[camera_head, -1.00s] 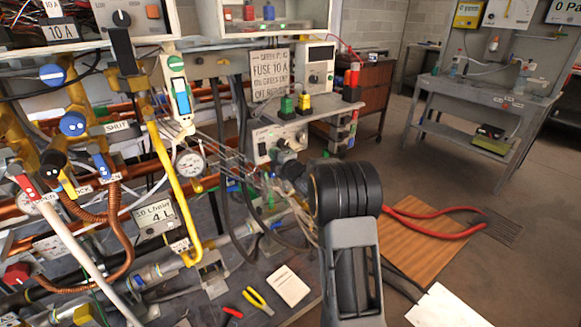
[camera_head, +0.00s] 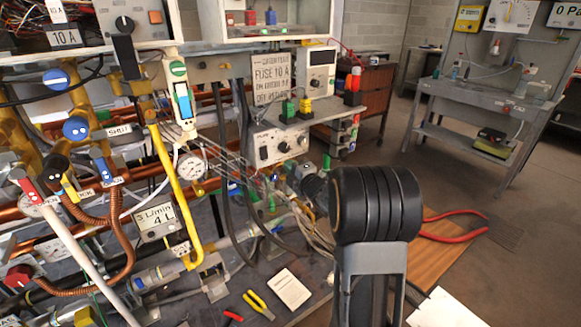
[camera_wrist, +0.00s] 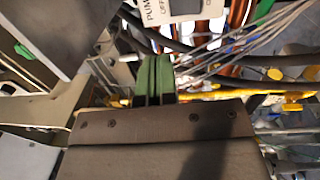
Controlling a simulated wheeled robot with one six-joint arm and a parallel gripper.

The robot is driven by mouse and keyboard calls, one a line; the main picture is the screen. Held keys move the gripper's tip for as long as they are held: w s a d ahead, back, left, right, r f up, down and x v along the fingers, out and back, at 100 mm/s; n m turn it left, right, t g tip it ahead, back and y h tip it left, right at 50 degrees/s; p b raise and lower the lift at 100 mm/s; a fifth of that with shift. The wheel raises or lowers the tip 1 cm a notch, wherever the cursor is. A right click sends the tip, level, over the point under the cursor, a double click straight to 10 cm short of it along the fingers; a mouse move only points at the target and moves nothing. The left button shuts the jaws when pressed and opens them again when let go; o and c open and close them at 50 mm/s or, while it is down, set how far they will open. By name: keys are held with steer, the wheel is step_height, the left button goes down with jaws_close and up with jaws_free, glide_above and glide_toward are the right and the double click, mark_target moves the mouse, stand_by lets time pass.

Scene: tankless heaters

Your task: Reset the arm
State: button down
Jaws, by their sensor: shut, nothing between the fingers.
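My arm (camera_head: 376,205) rises from the bottom of the head view, with its dark ribbed joint in front of the bench. Its forearm points away to the left, toward the wires and pipes, and my gripper's fingers cannot be made out there. In the wrist view my gripper (camera_wrist: 153,78) shows two green fingers lying side by side, shut and empty. Behind them are grey wires (camera_wrist: 240,50), copper pipes and a label reading "PUM", partly cut off.
A wall of pipes, a yellow pipe (camera_head: 176,190) and valve handles fills the left. A control box (camera_head: 280,145) stands on the bench behind my arm. Pliers (camera_head: 258,304) and a white card (camera_head: 290,289) lie in front. Open floor lies right, before a grey table (camera_head: 480,100).

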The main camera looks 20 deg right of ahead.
steer(key=s+d+f+m+g+h, duration=0.2)
steer(key=d+f+m+g+h, duration=0.25)
steer(key=f+m, duration=0.4)
steer(key=s+a+r+m+g+h+p, duration=0.1)
steer(key=s+m+g+h+p, duration=0.1)
steer(key=s+m+g+p, duration=0.35)
steer(key=s+a+r+m+g+y+p, duration=0.1)
steer(key=s+a+r+m+g+p, duration=0.25)
steer(key=s+a+r, duration=0.35)
steer(key=s+a+r+m+g+y+p, duration=0.25)
steer(key=s+a+r+p, duration=0.2)
steer(key=s, duration=0.55)
steer(key=s+a+r+p, duration=0.4)
steer(key=a+r+p, duration=0.2)
steer(key=r, duration=0.4)
steer(key=shift+a+r+n+t+y, duration=0.3)
steer(key=shift+r+t, duration=0.1)
